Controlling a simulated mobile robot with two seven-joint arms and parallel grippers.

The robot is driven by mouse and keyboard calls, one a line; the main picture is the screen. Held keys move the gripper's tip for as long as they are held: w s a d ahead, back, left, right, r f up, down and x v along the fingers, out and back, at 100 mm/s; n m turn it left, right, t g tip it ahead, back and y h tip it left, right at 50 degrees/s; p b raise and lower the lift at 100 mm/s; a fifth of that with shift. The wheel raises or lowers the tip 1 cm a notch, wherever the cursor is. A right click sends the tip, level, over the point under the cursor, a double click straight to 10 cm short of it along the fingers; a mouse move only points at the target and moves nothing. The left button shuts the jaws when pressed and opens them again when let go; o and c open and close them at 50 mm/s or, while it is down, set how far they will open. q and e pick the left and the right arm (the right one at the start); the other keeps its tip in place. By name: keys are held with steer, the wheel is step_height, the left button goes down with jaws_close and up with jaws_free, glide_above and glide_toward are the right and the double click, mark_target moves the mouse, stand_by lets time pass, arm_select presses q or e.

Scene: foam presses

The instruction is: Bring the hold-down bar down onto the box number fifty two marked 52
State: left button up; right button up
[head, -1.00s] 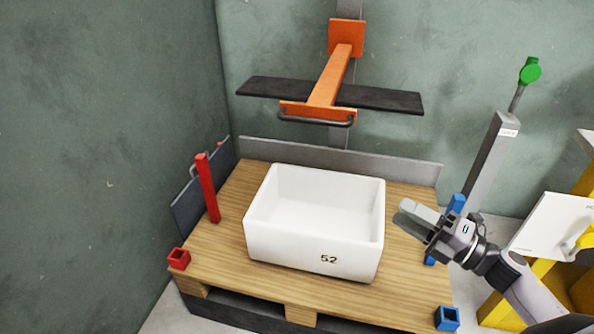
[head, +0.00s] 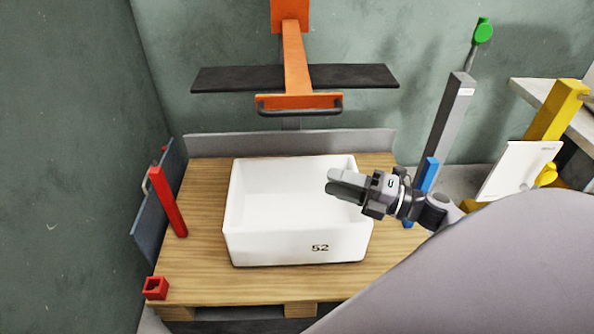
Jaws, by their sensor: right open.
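The white open box marked 52 (head: 275,245) stands upright on the wooden pallet top. The hold-down bar is an orange arm (head: 297,62) with a dark crosswise pad (head: 220,78) and a dark handle (head: 300,111) at its front. It is raised well above and behind the box, apart from it. My right gripper (head: 336,184) is open and empty. It appears over the right part of the box, below the handle in the picture. My left gripper is not in view.
The pallet top (head: 200,272) bears a red post (head: 168,202), a small red square socket (head: 155,288) and a blue post (head: 430,173). A grey lever column with a green knob (head: 483,31) stands at the right. A yellow frame (head: 556,112) and white panel (head: 518,168) are farther right.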

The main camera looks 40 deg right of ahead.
steer(key=x, duration=0.6)
steer(key=shift+w+a, duration=0.25)
steer(key=shift+w, duration=0.1)
jaws_close()
stand_by(1.1)
jaws_free()
steer(key=shift+s+d, duration=0.1)
